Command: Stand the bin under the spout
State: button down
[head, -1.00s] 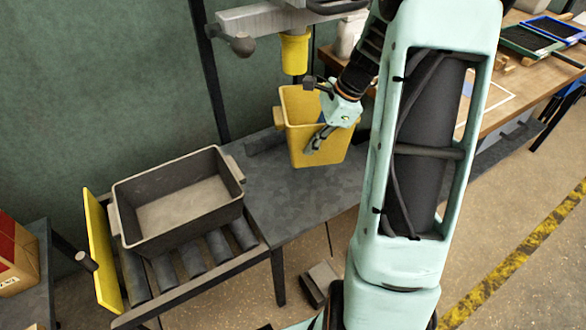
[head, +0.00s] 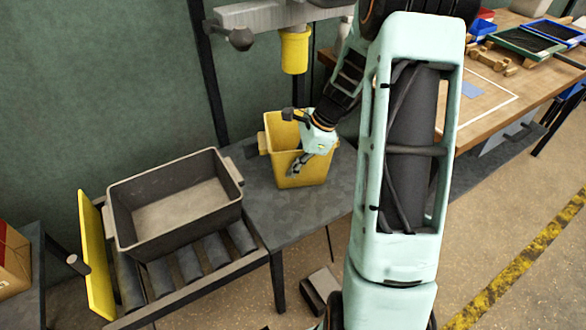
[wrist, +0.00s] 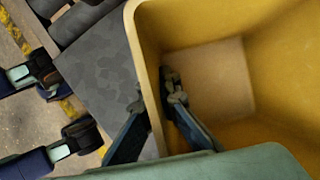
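The yellow bin (head: 312,172) is upright at the dark grey bench, its mouth facing up. I cannot tell whether its base touches the bench top. The yellow spout (head: 294,50) hangs above it in the picture, with a clear gap between them. My gripper (head: 298,164) is shut on the bin's near wall. In the wrist view, one finger is inside the bin and the other outside, with the wall (wrist: 150,75) between them. The inside of the bin (wrist: 215,80) looks empty. Part of its right rim is hidden behind my wrist.
A grey tub (head: 175,235) sits on rollers to the left, beside a yellow plate (head: 95,255). The dark bench top (head: 285,208) is bare in front of the bin. A wooden table (head: 500,100) with trays is at the right.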

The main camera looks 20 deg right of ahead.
jog(key=shift+f, duration=0.15)
jog(key=c, duration=2.2)
grip_release()
jog(key=shift+o, duration=0.2)
jog(key=p+v, duration=0.3)
jog(key=v, duration=0.9)
